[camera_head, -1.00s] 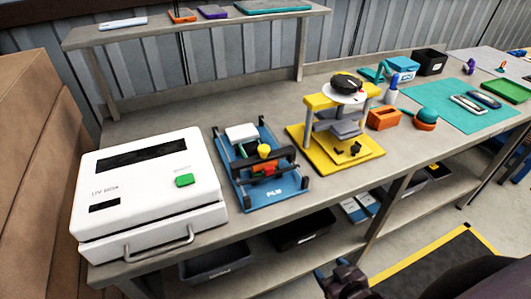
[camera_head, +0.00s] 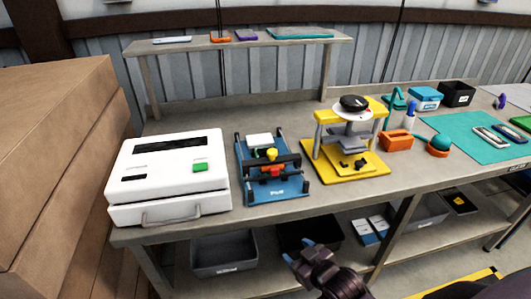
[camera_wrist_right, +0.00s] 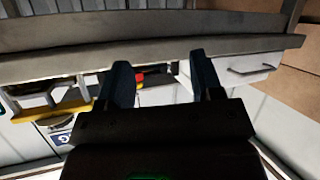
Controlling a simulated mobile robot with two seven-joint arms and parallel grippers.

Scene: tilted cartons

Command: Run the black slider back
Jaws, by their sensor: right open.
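The blue fixture (camera_head: 277,194) lies on the bench between the white box and the yellow stand. A black crossbar (camera_head: 287,161), which looks like the black slider, spans it between side rails. A yellow knob (camera_head: 271,154) and an orange-red part (camera_head: 266,170) sit at the crossbar. My right gripper (camera_head: 298,251) is open and empty, in front of the bench and lower in the picture than the fixture. My left gripper is not in view.
A white box (camera_head: 170,175) with a green button stands left of the fixture. A yellow stand (camera_head: 366,170) is close on its right. The bench's front edge and grey bins (camera_head: 224,254) on the lower shelf are near my right gripper. A raised shelf (camera_head: 290,42) runs behind.

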